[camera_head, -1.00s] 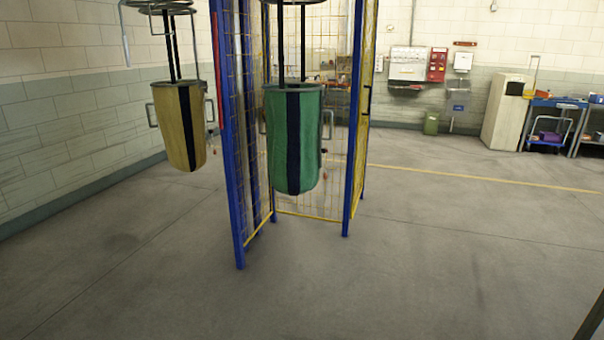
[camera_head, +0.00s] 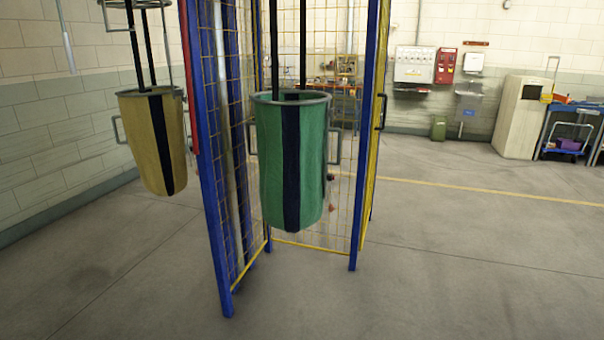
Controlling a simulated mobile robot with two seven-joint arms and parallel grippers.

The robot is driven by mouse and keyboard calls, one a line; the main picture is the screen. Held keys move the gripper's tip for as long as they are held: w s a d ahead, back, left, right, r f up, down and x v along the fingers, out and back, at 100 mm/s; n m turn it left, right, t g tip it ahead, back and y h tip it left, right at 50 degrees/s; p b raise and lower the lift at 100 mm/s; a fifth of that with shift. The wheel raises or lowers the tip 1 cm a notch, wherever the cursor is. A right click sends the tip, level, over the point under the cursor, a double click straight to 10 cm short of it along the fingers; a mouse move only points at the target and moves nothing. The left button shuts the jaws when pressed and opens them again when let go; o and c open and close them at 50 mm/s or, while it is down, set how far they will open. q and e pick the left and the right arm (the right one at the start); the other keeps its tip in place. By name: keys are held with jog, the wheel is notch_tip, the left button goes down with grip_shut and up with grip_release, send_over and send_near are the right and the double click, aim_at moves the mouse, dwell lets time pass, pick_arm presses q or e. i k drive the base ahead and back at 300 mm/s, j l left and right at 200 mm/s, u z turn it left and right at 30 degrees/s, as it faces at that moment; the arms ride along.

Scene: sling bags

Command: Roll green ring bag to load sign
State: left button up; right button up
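The green ring bag (camera_head: 265,165) hangs upright from black straps in front of a blue-framed mesh cage. It has a dark vertical stripe, a grey rim and handles at its sides. Its upper suspension is cut off by the top of the view. A yellow bag (camera_head: 145,140) with a dark stripe hangs to its left, under a wire ring. I cannot make out a load sign. Neither of my grippers is in view.
The blue-framed cage (camera_head: 212,190) with yellow mesh stands on the floor right behind the green bag. A brick wall is on the left. The grey floor (camera_head: 450,270) in front and to the right is clear. A beige cabinet (camera_head: 522,118) and blue cart stand at the far right.

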aim_at(293, 127)
jog(key=i, duration=2.65)
jog(key=i+u, duration=0.1)
jog(key=u, duration=0.3)
